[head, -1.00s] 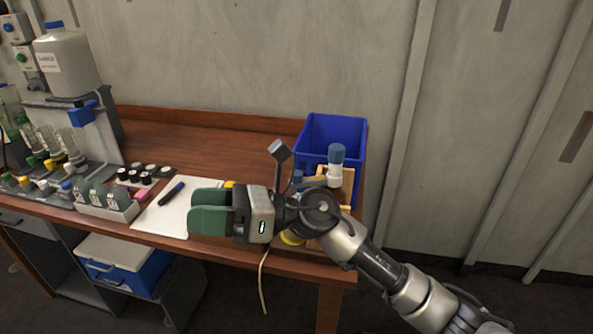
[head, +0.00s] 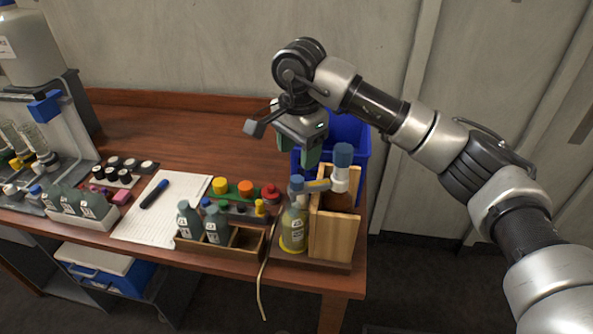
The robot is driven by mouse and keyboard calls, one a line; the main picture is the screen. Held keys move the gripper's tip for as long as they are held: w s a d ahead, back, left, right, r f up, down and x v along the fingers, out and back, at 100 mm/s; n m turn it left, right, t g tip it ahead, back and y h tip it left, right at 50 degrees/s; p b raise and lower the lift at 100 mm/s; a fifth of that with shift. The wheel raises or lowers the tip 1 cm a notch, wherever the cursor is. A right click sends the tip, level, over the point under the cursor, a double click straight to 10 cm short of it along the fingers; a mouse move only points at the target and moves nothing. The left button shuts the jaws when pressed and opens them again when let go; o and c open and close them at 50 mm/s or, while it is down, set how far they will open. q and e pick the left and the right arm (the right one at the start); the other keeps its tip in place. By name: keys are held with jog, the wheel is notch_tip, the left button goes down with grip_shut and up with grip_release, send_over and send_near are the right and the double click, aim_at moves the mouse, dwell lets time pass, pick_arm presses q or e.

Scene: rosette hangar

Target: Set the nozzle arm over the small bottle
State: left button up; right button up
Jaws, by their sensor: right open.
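The tan nozzle arm (head: 318,185) reaches left from a white pump with a blue cap (head: 342,156), on a brown bottle (head: 338,201) in a wooden holder. A small yellow bottle (head: 293,230) with a pale label stands beside the holder. The nozzle arm's left end is by a blue piece (head: 297,184) above this bottle; I cannot tell how exactly they line up. My right gripper (head: 303,152) is open and empty, its green fingers pointing down, above and behind the nozzle arm. It looks apart from it. My left gripper is not in view.
A blue bin (head: 350,133) stands behind the holder. A wooden tray (head: 247,255) with grey bottles and coloured caps is to the left. A notepad (head: 150,228) with a pen (head: 155,194) lies further left. A cable hangs over the front edge. The back of the table is clear.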

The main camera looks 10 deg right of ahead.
aim_at(297, 178)
jog(key=f, duration=0.2)
jog(key=f+p, duration=0.1)
jog(key=shift+w+f, duration=0.2)
jog(key=shift+f, duration=0.15)
jog(key=f, duration=0.3)
jog(key=shift+w+f+p, duration=0.2)
jog(key=shift+w+p, duration=0.05)
jog(key=shift+p, duration=0.1)
jog(key=shift+s+f, duration=0.1)
jog(key=shift+f, duration=0.25)
jog(key=shift+c, duration=0.6)
jog(key=c, duration=0.5)
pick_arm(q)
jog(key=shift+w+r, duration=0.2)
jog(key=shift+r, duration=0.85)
pick_arm(e)
grip_shut()
